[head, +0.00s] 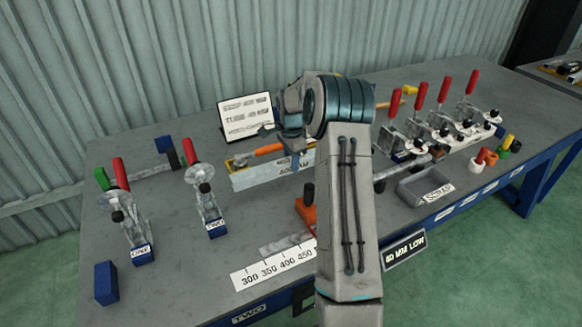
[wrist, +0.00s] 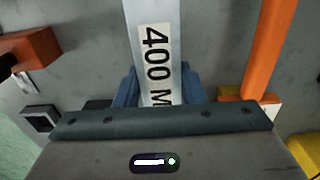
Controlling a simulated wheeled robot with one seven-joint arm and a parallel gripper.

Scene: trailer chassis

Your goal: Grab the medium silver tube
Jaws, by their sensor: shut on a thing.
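A silver tube (wrist: 150,12) with a "400 M" label, partly cut off by my gripper, runs up the wrist view. My gripper (wrist: 158,88) has its blue fingers on both sides of this tube and is shut on it. In the head view the silver tube (head: 252,178) lies near the middle of the bench, and my gripper (head: 291,150) is over it, partly hidden by my arm. I cannot tell whether the tube is lifted.
An orange block (wrist: 32,45) is to the left. Red-handled clamps (head: 207,205) stand left and right on the bench. A grey scrap tray (head: 408,192) is at right.

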